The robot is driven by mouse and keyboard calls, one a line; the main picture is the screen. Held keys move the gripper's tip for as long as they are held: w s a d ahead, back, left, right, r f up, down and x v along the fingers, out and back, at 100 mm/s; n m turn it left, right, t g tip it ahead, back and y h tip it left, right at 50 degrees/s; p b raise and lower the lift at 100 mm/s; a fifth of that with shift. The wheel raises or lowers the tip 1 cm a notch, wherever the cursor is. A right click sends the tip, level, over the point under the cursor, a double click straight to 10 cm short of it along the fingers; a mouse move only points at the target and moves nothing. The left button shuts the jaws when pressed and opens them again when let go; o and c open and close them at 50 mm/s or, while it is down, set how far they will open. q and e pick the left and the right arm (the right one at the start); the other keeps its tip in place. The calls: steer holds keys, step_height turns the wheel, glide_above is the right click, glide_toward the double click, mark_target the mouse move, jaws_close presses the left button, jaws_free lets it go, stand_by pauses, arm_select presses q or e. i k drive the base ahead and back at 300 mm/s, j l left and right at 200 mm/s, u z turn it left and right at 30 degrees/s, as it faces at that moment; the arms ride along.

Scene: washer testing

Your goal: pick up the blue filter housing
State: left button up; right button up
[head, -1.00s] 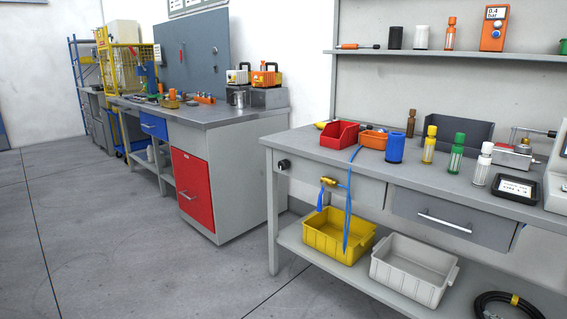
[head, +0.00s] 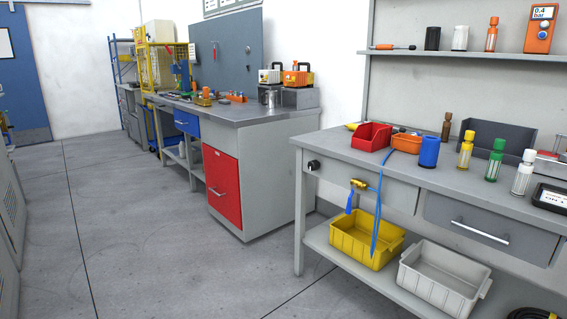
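The blue filter housing (head: 429,152) is a short blue cylinder standing upright on the grey workbench (head: 345,150) at the right. It stands just right of an orange tray (head: 406,143) and left of a yellow-capped clear bottle (head: 465,150). Neither of my grippers shows in the head view.
A red bin (head: 371,136) and green-capped (head: 495,160) and white-capped (head: 523,173) bottles share the bench top. A blue hose (head: 378,215) hangs over its front edge. Yellow (head: 366,243) and white (head: 440,285) bins sit on the lower shelf. The floor at left is clear.

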mark_target(430, 146)
steer(key=i+z, duration=0.35)
steer(key=i, duration=0.15)
steer(key=i+z, duration=0.3)
steer(key=i, duration=0.2)
steer(key=i+j+z, duration=0.2)
steer(key=i+z, duration=0.15)
steer(key=i+j+z, duration=0.3)
steer(key=i, duration=0.25)
steer(key=i+j+z, duration=0.35)
steer(key=k+j, duration=0.1)
steer(key=k, duration=1.3)
steer(key=i, duration=1.4)
